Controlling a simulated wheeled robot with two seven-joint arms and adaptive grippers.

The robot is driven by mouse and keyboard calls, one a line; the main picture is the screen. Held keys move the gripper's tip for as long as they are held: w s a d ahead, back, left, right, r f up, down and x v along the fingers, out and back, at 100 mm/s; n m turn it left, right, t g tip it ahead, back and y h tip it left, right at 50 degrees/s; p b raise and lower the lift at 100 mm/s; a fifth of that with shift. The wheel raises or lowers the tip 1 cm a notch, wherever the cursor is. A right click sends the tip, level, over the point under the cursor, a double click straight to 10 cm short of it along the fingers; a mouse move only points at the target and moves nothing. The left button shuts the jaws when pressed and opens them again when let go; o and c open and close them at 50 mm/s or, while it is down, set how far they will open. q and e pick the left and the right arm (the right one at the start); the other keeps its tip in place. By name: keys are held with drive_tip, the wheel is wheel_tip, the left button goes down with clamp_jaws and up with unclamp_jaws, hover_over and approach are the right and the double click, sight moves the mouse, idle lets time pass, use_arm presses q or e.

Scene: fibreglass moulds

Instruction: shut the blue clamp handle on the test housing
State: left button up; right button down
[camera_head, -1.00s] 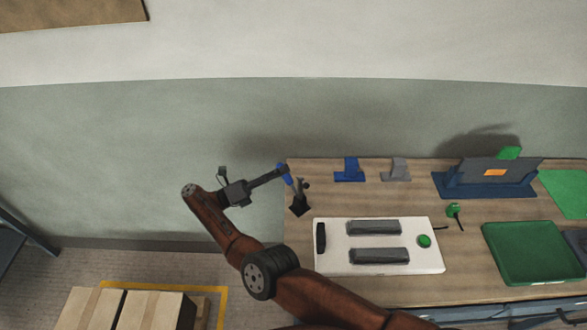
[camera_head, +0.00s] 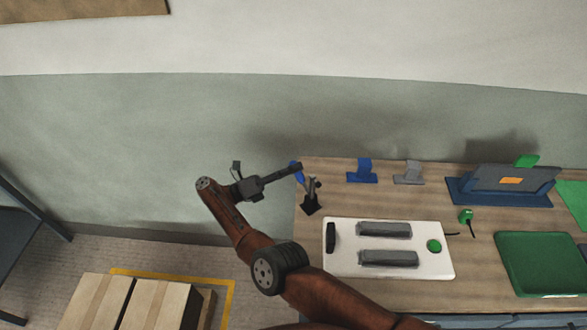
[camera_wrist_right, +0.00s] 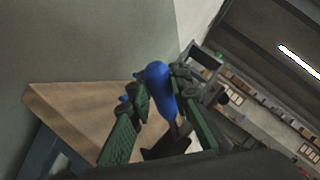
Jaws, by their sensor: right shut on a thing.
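The blue clamp handle (camera_head: 295,176) stands raised above the dark clamp base (camera_head: 311,204) at the table's left end. My right gripper (camera_head: 297,168) reaches it from the left and is shut on it. In the right wrist view, the rounded blue handle (camera_wrist_right: 161,88) sits between the two green-padded fingers of my right gripper (camera_wrist_right: 163,98), with the dark clamp base (camera_wrist_right: 166,148) below. I cannot tell for sure which part is the test housing. My left gripper is not in view.
A white panel (camera_head: 345,267) with two grey bars and a green button (camera_head: 434,246) lies right of the clamp. Blue (camera_head: 362,172) and grey (camera_head: 408,174) brackets stand behind. A green tray (camera_head: 540,262) is at right. Cartons (camera_head: 125,305) stand on the floor at left.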

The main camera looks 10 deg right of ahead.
sight(300, 178)
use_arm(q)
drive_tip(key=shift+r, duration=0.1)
